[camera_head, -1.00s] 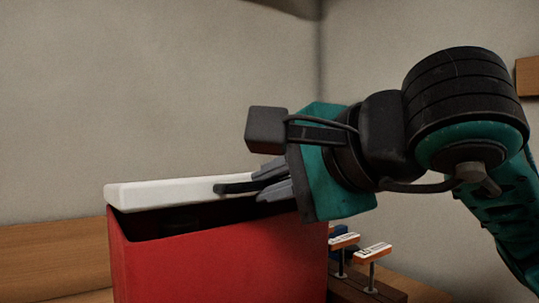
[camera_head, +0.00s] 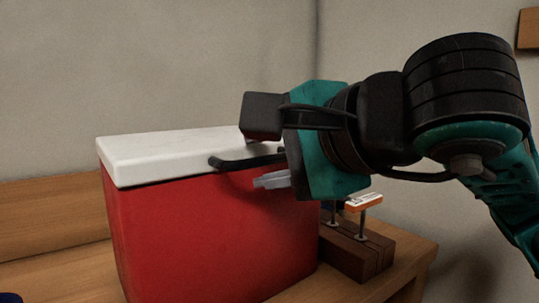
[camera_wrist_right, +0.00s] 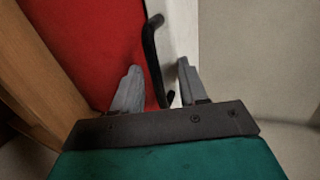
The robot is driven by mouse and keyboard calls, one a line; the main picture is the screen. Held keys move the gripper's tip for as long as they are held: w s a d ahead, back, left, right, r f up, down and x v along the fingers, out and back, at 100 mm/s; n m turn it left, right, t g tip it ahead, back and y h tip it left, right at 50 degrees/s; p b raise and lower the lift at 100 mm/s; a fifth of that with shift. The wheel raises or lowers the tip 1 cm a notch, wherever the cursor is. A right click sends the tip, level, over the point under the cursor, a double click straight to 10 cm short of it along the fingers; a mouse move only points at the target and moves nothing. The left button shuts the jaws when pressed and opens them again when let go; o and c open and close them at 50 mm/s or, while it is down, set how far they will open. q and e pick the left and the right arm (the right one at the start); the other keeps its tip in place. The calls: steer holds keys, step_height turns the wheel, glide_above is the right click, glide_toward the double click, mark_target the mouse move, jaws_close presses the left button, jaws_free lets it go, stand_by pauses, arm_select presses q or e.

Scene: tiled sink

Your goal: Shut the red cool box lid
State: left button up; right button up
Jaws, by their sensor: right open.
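The red cool box (camera_head: 200,240) stands on a wooden table, with its white lid (camera_head: 150,158) lying flat along the front rim. No dark gap shows between lid and box in the head view. A black handle (camera_head: 235,163) is on the lid's front edge. My right gripper (camera_head: 268,182) is open at the right part of that front edge, near the handle, and covers the lid's right end. In the right wrist view its fingers (camera_wrist_right: 158,66) are spread, with the handle (camera_wrist_right: 149,45) running between them; contact cannot be told. My left gripper is out of view.
A dark wooden block (camera_head: 355,255) with orange-and-white topped pegs (camera_head: 363,202) stands right of the box, under my right wrist. The table's right edge (camera_head: 425,260) is close to it. Grey walls stand behind. A dark blue thing (camera_head: 10,298) shows at the bottom left corner.

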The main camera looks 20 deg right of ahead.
steer(key=shift+v, duration=1.15)
steer(key=shift+b+v, duration=0.6)
steer(key=shift+v, duration=2.75)
